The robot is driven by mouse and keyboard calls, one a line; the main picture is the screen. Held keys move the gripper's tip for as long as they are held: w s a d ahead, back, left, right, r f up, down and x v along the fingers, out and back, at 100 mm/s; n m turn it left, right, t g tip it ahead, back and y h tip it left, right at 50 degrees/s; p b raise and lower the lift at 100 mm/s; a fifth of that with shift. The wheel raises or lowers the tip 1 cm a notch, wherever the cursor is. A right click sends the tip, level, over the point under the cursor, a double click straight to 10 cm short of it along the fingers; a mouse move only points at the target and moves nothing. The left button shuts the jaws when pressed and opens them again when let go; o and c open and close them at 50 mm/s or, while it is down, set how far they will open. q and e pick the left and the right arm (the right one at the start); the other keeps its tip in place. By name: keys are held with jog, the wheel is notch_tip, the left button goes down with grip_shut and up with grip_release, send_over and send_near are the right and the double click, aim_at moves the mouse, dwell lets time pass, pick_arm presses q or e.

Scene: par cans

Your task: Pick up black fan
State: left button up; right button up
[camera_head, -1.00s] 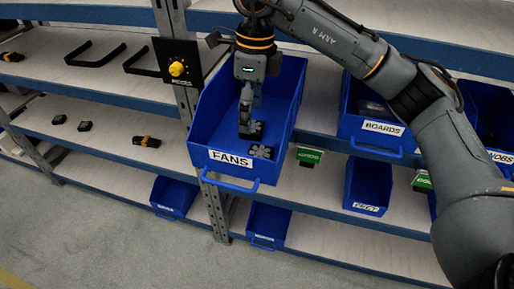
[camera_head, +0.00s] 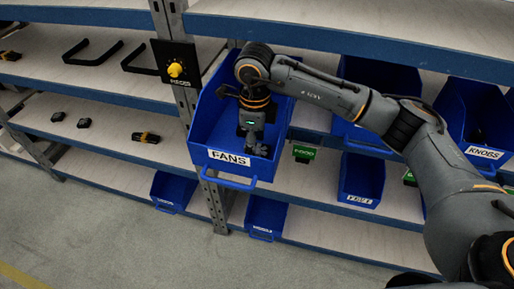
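The blue bin labelled FANS (camera_head: 203,140) hangs at the front of the middle-upper shelf. My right gripper (camera_head: 257,148) points down inside this bin, close to its front wall and low near the bin floor. The black fan (camera_head: 264,151) shows only as a small dark patch by the fingertips. The gripper hides most of it, and I cannot tell whether the fingers touch it or are closed around it. My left gripper is not in view.
Blue bins, one labelled KNOBS (camera_head: 484,152), stand to the right behind my arm. A shelf post with a black panel and yellow knob (camera_head: 175,70) stands left of the FANS bin. Black handles (camera_head: 93,52) lie on the upper left shelf.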

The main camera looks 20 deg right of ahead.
jog(key=shift+f, duration=0.9)
jog(key=c, duration=0.9)
